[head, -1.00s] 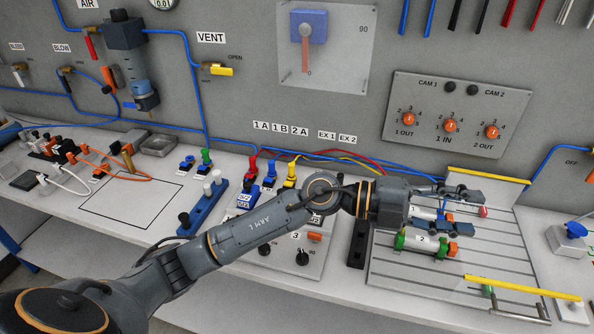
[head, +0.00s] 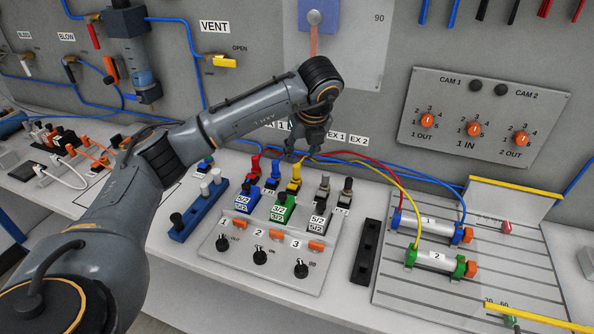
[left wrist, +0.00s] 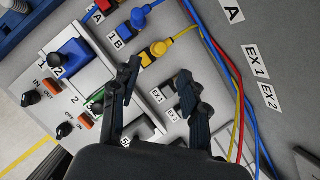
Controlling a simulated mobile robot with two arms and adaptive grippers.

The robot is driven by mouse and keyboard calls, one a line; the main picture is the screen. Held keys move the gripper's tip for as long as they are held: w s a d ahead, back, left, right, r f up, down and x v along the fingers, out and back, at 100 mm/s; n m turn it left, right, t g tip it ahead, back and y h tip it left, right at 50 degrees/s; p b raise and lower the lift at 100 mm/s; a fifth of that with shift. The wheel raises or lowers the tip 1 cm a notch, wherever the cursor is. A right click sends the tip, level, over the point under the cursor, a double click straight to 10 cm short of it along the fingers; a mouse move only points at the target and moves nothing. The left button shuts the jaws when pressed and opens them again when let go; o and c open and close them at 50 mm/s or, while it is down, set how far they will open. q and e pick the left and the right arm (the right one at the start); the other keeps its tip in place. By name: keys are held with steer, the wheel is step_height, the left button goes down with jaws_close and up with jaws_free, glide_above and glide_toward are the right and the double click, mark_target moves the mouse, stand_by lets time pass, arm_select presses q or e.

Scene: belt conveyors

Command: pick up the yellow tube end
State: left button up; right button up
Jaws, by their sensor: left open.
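The yellow tube end (head: 295,174) is a small yellow plug upright at the back of the bench, in the row with a red and a blue one. Its yellow tube runs off to the right. I cannot tell whether a finger touches the plug. My right gripper is out of view.
The blue tube end (head: 273,171) and red tube end (head: 255,166) stand close on the left. Valve blocks, including a green one (head: 283,208), lie in front. Red, blue and yellow tubes run right along the wall towards the cylinders (head: 433,259). The wall is close behind.

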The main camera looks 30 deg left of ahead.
mark_target(297, 167)
arm_select(q)
steer(key=x, duration=0.4)
steer(key=shift+a+f, duration=0.1)
steer(key=shift+f, duration=0.15)
steer(key=p+x, duration=0.2)
steer(key=x, duration=0.2)
steer(key=shift+w+a, duration=0.1)
steer(key=shift+a, duration=0.1)
steer(key=shift+w+a+f, duration=0.15)
steer(key=shift+a+f, duration=0.05)
steer(key=shift+f, duration=0.3)
jaws_close()
